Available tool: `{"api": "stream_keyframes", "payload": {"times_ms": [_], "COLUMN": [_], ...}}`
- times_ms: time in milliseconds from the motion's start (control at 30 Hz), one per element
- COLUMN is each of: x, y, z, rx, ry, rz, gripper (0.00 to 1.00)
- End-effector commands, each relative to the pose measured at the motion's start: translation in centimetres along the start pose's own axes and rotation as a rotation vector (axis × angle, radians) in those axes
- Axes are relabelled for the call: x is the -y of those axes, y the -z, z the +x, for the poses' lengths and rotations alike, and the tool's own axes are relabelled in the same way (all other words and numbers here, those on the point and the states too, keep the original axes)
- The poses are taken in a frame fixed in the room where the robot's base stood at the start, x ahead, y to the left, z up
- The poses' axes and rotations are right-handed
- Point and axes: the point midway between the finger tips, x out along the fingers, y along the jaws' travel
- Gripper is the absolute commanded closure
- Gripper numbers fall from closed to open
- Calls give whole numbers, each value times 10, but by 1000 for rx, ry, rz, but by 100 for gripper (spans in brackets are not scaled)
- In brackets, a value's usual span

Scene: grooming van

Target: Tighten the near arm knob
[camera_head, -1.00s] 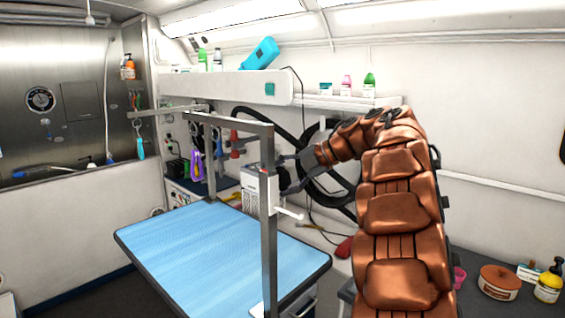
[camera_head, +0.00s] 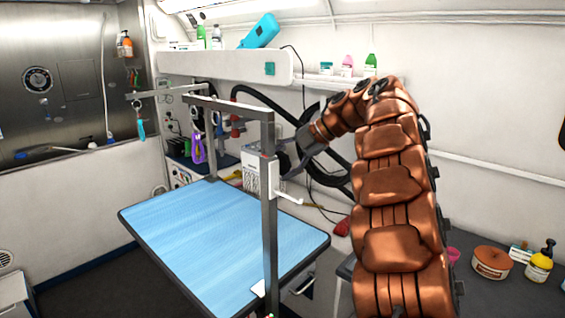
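The grooming table (camera_head: 215,235) has a blue top and a grey metal frame over it. The frame's near upright post (camera_head: 269,215) stands at the table's near right side. A white box (camera_head: 256,174) with a vented face sits at this post, and a white lever-like handle (camera_head: 290,198) sticks out to the right below it. I cannot tell for sure which part is the near arm knob. My gripper (camera_head: 284,158) is just right of the post, level with the white box, pointing left. Its dark fingers look apart and empty. I cannot tell whether they touch the post.
A black hose (camera_head: 325,180) loops on the wall behind my gripper. A shelf (camera_head: 225,66) with bottles runs above. A dark counter (camera_head: 490,290) at lower right holds a brown tub (camera_head: 491,262) and a yellow bottle (camera_head: 539,264). Floor shows at lower left.

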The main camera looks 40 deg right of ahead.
Motion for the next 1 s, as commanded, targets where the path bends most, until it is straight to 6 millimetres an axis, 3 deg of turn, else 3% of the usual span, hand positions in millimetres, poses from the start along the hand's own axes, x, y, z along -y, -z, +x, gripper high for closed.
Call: {"api": "stream_keyframes", "payload": {"times_ms": [233,667,1000], "x": [0,0,0], "y": [0,0,-1], "z": [0,-6,-48], "rx": [-1,0,0], "ry": [1,-1,-2], "rz": [0,-1,-1], "gripper": [9,9,9]}}
